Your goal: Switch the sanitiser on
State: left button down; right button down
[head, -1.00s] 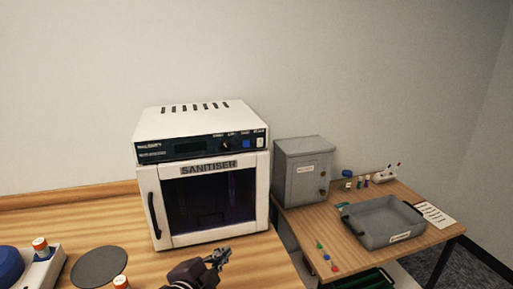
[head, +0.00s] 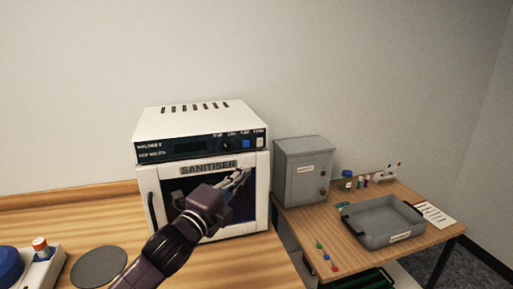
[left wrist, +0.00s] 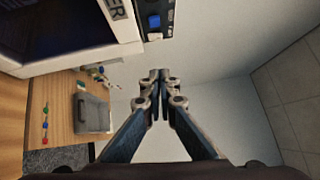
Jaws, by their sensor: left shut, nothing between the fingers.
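The white sanitiser (head: 200,130) stands on the wooden bench with its dark glass door closed. Its control panel (head: 190,149) runs above the door, with a dark display, a round knob (head: 227,146), a blue button (head: 246,143) and a white switch (head: 260,142) at the right end. My left gripper (head: 242,175) is shut and empty, in front of the upper right of the door, below the blue button. In the left wrist view the fingers (left wrist: 159,75) are together, and the blue button (left wrist: 154,22) shows beyond their tips. My right gripper is not in view.
A grey metal cabinet (head: 302,172) stands right of the sanitiser. Beyond it, a lower table holds a grey tray (head: 383,240), small bottles and a paper sheet (head: 434,214). A dark round mat (head: 99,267) lies on the bench at left.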

pick_arm(q)
jog(key=p, duration=0.3)
send_near(261, 139)
jog(key=w+d, duration=0.2)
jog(key=d, duration=0.3)
jog(key=w, duration=0.1)
jog(key=w+a+p, duration=0.1)
jog(key=w, duration=0.1)
jog(key=shift+w+a+p, duration=0.2)
jog(key=shift+a+p, duration=0.15)
jog(key=shift+p, duration=0.05)
jog(key=shift+r, duration=0.1)
jog(key=shift+w+a+r, duration=0.15)
jog(key=shift+w, duration=0.1)
jog(key=shift+s+r, duration=0.1)
